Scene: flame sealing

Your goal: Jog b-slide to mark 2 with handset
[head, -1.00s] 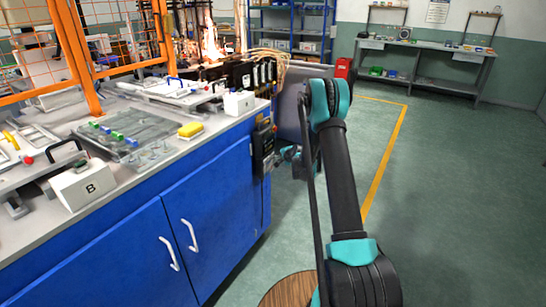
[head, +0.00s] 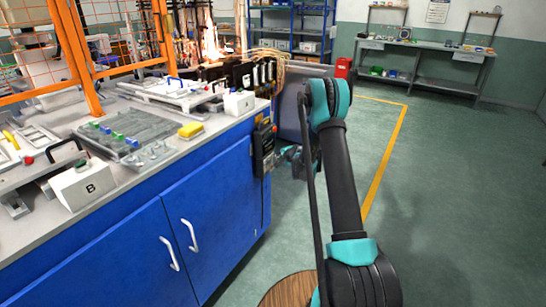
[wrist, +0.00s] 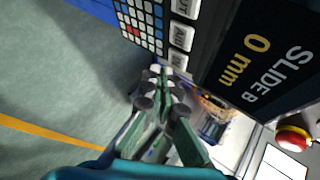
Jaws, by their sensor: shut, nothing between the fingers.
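The handset (head: 263,149) is a dark unit on the end face of the blue bench. In the wrist view its dark display (wrist: 262,55) reads "SLIDE B" and "0 mm". Beside the display are several pale keys (wrist: 181,36) and a block of small blue and white keys with one red (wrist: 138,25). My gripper (wrist: 161,72) is shut and empty, its tips close to the end key of the row; I cannot tell whether they touch it. A white block marked B (head: 88,187) stands on the bench at left. No mark 2 is readable.
A red stop button (wrist: 293,138) sits beyond the display. The bench top (head: 165,160) holds a grey ribbed tray (head: 150,128), a yellow block (head: 191,130) and fixtures with black handles. An orange mesh guard (head: 85,60) stands behind. The floor at right is clear.

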